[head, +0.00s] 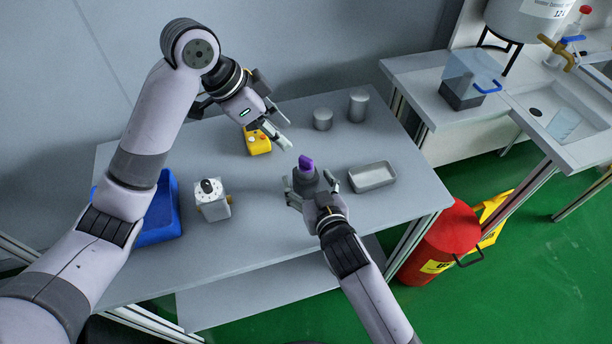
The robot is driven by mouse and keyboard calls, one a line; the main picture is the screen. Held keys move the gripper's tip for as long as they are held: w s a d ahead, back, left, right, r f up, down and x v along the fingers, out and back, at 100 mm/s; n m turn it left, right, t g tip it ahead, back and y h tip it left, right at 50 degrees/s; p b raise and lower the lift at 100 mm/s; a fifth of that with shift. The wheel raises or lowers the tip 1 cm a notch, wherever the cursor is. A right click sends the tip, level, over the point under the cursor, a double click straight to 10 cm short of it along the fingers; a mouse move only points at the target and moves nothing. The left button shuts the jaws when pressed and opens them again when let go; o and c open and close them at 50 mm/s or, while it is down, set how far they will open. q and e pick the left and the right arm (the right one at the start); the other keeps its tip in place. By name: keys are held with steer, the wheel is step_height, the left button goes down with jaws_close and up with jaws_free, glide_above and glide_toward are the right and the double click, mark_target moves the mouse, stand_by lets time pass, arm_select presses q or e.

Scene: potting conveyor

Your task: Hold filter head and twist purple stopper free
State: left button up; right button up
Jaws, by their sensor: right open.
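The purple stopper (306,162) sits on top of a dark grey upright body (305,180), which looks like the filter head, near the middle of the table. My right gripper (307,187) is open, with its fingers around or beside the lower part of this body; contact cannot be made out. My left gripper (284,142) is above and left of the stopper, apart from it, near a yellow box. Its fingers point down to the right, and their opening is too small to judge. The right gripper partly hides the grey body's base.
On the table (270,250) are a yellow box (258,142), two grey cylinders (357,106), a shallow metal tray (372,177), a white block with a black knob (211,198) and a blue bin (160,212). A red bin (440,240) stands by the table's right edge. The front is clear.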

steer(key=shift+x, duration=1.15)
steer(key=shift+c, duration=0.3)
arm_select(q)
steer(key=shift+c, duration=0.2)
arm_select(e)
steer(key=c, duration=1.4)
arm_select(q)
steer(key=shift+d+r+m, duration=0.1)
steer(key=shift+d+m, duration=0.2)
steer(key=shift+d, duration=0.05)
steer(key=shift+c, duration=0.4)
arm_select(e)
steer(key=shift+c, duration=0.2)
arm_select(q)
steer(key=m+g+y, duration=0.2)
steer(key=m+y, duration=0.4)
steer(key=m, duration=0.4)
glide_toward(306, 159)
steer(key=shift+a+f, duration=0.15)
steer(key=shift+f, duration=3.75)
